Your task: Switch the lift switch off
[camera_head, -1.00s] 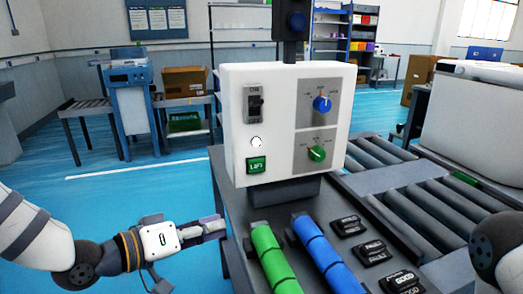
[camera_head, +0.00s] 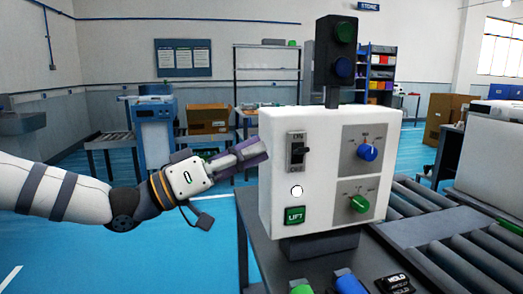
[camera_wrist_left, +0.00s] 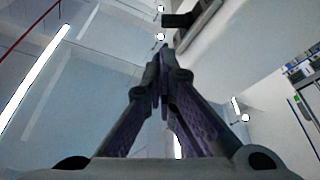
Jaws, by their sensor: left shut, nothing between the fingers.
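The white control box (camera_head: 276,122) stands on a dark bench. A black toggle switch (camera_head: 298,152) is on the left of its front face, with a round white light (camera_head: 297,191) and a green LIFT label (camera_head: 295,215) below it. The toggle's exact position is too small to tell. My left gripper (camera_head: 263,152) is shut and empty, at about the toggle's height, just left of the box. In the left wrist view its purple fingers (camera_wrist_left: 161,65) meet, and a dark block (camera_wrist_left: 180,20) juts out beyond them. My right gripper is out of view.
A blue knob (camera_head: 368,152) and a green knob (camera_head: 359,204) sit right of the toggle. A dark signal light (camera_head: 336,48) rises behind the box. Roller conveyors (camera_head: 440,230) lie to the right. Floor at left is clear.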

